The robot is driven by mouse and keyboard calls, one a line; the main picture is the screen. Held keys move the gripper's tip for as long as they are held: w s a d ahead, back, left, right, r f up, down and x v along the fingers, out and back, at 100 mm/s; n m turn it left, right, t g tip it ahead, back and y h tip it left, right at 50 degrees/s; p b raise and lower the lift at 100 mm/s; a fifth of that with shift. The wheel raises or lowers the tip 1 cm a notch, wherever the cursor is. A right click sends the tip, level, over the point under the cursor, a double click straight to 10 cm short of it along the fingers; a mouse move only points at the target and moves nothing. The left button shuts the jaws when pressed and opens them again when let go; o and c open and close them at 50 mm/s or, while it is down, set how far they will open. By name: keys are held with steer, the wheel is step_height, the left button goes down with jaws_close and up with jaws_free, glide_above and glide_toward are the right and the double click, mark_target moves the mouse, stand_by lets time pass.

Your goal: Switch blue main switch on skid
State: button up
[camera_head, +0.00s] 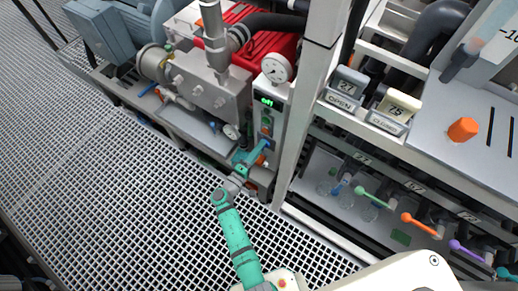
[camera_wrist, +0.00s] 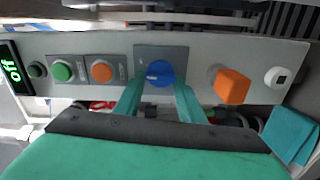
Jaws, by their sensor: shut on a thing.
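The blue main switch (camera_wrist: 160,73) is a round blue knob on a dark grey plate in the middle of the skid's control panel (camera_wrist: 215,52). In the wrist view my gripper (camera_wrist: 160,88) has its two teal fingers on either side of the knob, shut on it. The knob's face shows between the fingertips; its lower edge is partly hidden. A green display (camera_wrist: 11,70) reads "off".
Beside the knob are a green button (camera_wrist: 62,71), an orange button (camera_wrist: 101,72) and an orange knob (camera_wrist: 231,86). A pressure gauge (camera_head: 276,68) sits above the panel, and a frame post (camera_head: 306,110) stands close right.

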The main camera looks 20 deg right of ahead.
steer(key=n, duration=0.3)
steer(key=shift+f+n, duration=0.15)
steer(key=shift+n, duration=2.05)
steer(key=shift+f, duration=0.1)
steer(key=o, duration=1)
steer(key=shift+o, duration=0.2)
steer(key=v, duration=1.1)
